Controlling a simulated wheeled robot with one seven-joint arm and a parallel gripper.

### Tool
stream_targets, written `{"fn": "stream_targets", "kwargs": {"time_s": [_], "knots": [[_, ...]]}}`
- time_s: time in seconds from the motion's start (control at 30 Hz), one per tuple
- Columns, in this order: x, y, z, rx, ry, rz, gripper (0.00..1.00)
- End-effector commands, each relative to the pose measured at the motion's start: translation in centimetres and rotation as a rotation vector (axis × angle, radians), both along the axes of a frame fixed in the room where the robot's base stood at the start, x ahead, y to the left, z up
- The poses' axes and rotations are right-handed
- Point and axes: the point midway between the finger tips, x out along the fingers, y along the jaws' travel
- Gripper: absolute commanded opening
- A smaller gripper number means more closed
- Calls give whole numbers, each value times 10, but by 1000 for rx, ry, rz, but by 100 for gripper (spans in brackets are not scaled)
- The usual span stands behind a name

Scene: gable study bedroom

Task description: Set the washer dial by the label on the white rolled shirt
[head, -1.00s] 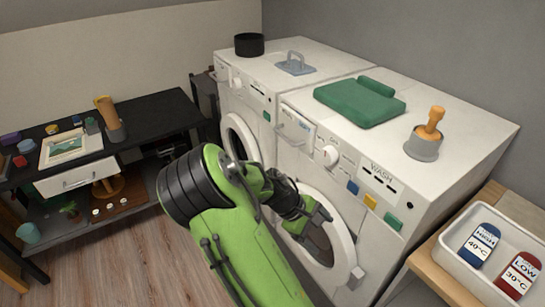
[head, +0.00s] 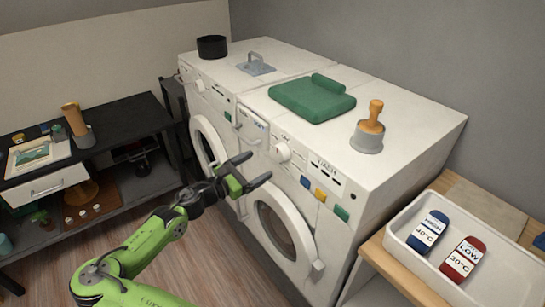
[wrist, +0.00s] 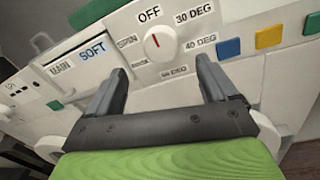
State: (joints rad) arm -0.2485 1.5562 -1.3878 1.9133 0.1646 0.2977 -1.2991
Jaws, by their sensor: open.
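The washer dial (head: 283,152) is a white round knob on the front panel of the right-hand machine, marked WASH. In the wrist view the dial (wrist: 158,47) has a red mark pointing up at OFF, with 30 DEG, 40 DEG and other settings around it. My gripper (head: 260,167) is open and empty, in front of the panel just below and left of the dial. In the wrist view its fingers (wrist: 162,72) point toward the dial, apart from it. I see no white rolled shirt in any view, so its label cannot be read.
A white tray (head: 395,240) holds a blue HIGH 40°C piece (head: 428,230) and a red LOW 30°C piece (head: 463,257). Blue, yellow and green buttons (head: 320,195) sit right of the dial. A drawer marked MAIN and SOFT (wrist: 80,60) is left of it.

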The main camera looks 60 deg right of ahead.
Motion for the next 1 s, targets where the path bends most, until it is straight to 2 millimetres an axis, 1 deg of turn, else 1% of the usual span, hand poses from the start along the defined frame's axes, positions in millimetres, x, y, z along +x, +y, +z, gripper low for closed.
{"fn": "stream_targets", "kwargs": {"time_s": [0.03,0.1,0.2,0.3,0.43,0.67,0.77,1.0], "knots": [[-7,-12,-1,0,1,-5,86],[-13,-29,-1,0,1,-5,86],[-21,-49,-1,0,0,-4,86],[-27,-64,-1,2,-1,-3,86],[-31,-73,-1,1,-1,-2,86],[-31,-74,0,1,-1,-2,86],[-31,-74,-1,1,-1,-2,72],[-31,-73,-1,1,-1,-2,35]]}}
